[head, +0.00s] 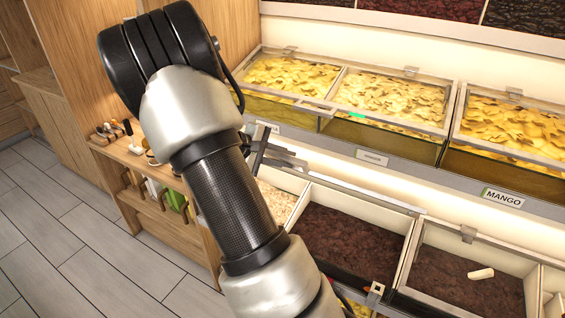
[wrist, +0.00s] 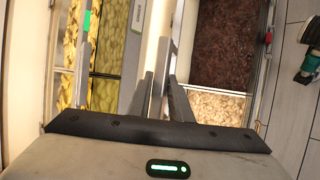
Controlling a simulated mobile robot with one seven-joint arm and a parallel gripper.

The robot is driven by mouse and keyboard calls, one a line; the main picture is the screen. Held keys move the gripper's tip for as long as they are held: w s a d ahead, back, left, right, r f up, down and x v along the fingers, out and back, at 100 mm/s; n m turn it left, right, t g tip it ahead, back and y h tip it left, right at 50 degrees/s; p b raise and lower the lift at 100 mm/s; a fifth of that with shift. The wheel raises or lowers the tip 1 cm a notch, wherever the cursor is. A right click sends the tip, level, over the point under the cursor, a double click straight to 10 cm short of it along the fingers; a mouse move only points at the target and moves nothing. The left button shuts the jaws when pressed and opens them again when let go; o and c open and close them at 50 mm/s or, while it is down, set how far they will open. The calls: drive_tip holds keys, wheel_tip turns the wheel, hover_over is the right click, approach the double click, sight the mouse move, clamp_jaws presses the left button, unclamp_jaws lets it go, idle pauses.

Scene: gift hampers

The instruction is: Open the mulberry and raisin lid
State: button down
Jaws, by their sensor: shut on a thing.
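My gripper (head: 266,153) is at the back edge of the lower row of bins, just below the upper shelf. It is shut on a grey metal piece that looks like a lid handle (head: 280,151). In the wrist view my gripper (wrist: 160,82) has its fingers close on either side of a thin metal strip. Below it are a bin of dark brown-red dried fruit (head: 350,240) and a bin of pale pieces (head: 277,202). In the wrist view the dark fruit (wrist: 228,45) lies right of the fingers. No mulberry and raisin label is readable, and my arm hides part of the bins.
Upper bins of yellow dried fruit (head: 395,97) stand behind, with a MANGO label (head: 503,197) at right. Another dark bin (head: 465,280) holds a white scoop. A wooden side shelf (head: 140,165) with small items stands left. Tiled floor (head: 80,245) is open there.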

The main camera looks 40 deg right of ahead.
drive_tip(key=c, duration=1.7)
unclamp_jaws()
drive_tip(key=shift+d, duration=0.1)
drive_tip(key=v, duration=1.7)
drive_tip(key=shift+a+r+b, duration=0.1)
drive_tip(key=shift+a+b, duration=0.15)
drive_tip(key=shift+b, duration=0.1)
